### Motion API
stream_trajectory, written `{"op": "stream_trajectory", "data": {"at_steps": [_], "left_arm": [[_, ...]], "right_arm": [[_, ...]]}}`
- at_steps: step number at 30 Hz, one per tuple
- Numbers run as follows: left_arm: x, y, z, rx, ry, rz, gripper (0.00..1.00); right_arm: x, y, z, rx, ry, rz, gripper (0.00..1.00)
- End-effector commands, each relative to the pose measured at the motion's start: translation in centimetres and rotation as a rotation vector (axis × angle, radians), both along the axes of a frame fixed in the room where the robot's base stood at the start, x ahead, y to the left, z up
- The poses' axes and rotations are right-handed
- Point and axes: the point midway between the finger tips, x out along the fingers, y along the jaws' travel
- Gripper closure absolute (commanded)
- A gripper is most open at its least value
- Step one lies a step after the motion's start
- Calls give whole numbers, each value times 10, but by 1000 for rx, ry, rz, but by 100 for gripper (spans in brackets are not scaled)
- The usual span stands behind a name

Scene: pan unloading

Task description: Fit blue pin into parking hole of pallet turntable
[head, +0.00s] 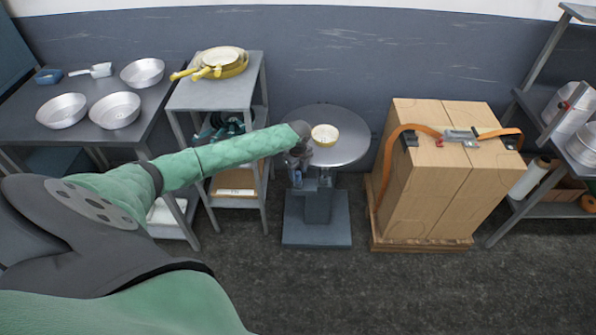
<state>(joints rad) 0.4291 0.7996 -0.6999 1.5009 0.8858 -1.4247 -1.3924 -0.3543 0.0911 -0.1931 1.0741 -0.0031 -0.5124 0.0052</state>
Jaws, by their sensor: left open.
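A round grey turntable (350,140) stands on a pedestal with a square base (317,230) in the middle of the head view. My left gripper (298,170) is open and points down at the turntable's front left edge, small and partly dark against the pedestal. I cannot make out a blue pin or a parking hole; the gripper and my left arm cover that side of the stand. A small cream bowl (325,134) sits on the turntable top, just right of my left wrist. My right gripper is out of view.
A grey table (85,135) at left holds metal pans (115,110). A shelf cart (205,95) carries yellow-handled pans (222,62). A rack (545,110) is at far right. Front floor is clear.

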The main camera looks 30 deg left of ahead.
Motion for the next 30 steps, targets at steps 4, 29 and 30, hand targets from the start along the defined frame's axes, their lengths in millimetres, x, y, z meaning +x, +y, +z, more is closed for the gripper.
{"op": "stream_trajectory", "data": {"at_steps": [4, 29, 30], "left_arm": [[1, 1, 19, 0, -3, 0, 56], [0, 0, 78, 0, 0, 0, 56], [0, 0, 78, 0, 0, 0, 56]], "right_arm": [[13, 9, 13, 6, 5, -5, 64], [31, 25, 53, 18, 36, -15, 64], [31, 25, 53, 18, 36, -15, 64]]}}
